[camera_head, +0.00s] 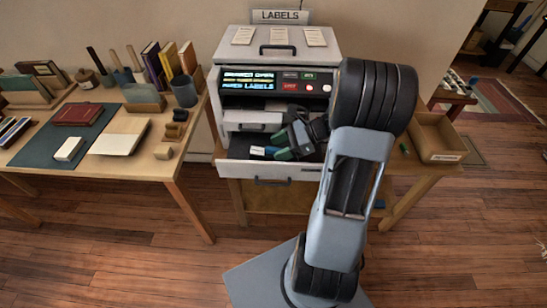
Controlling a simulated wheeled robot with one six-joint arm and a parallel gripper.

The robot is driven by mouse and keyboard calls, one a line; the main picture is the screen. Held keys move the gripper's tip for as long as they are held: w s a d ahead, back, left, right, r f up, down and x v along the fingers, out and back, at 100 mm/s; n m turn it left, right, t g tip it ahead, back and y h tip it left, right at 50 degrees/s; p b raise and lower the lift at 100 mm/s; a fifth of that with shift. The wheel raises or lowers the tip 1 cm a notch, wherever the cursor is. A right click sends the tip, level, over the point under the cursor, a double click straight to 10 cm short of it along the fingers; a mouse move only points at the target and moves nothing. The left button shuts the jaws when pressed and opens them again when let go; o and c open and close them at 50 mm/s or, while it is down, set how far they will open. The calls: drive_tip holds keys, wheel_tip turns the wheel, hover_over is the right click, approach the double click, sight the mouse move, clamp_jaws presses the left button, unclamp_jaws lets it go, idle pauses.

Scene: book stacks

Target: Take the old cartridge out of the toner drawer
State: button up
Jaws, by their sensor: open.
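The toner drawer (272,171) is pulled out at the front of the grey label printer (240,48). Inside it lies a dark cartridge with a white label (258,151), seen only in part. My gripper (284,148) is open and reaches down over the drawer, with greenish finger ends close to the cartridge. My arm and gripper hide the drawer's right part. I cannot tell whether the fingers touch the cartridge or stand around it.
The printer's lit panel (262,84) is above the drawer. An open wooden box (440,135) with a label stands to the right on the printer's table. The left desk (180,160) holds books, a cup (184,92) and papers. The floor (130,260) in front is clear.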

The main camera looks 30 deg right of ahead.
drive_tip(key=shift+w+a+f, duration=0.15)
drive_tip(key=shift+a+f, duration=0.1)
drive_tip(key=shift+a, duration=0.3)
drive_tip(key=c, duration=0.9)
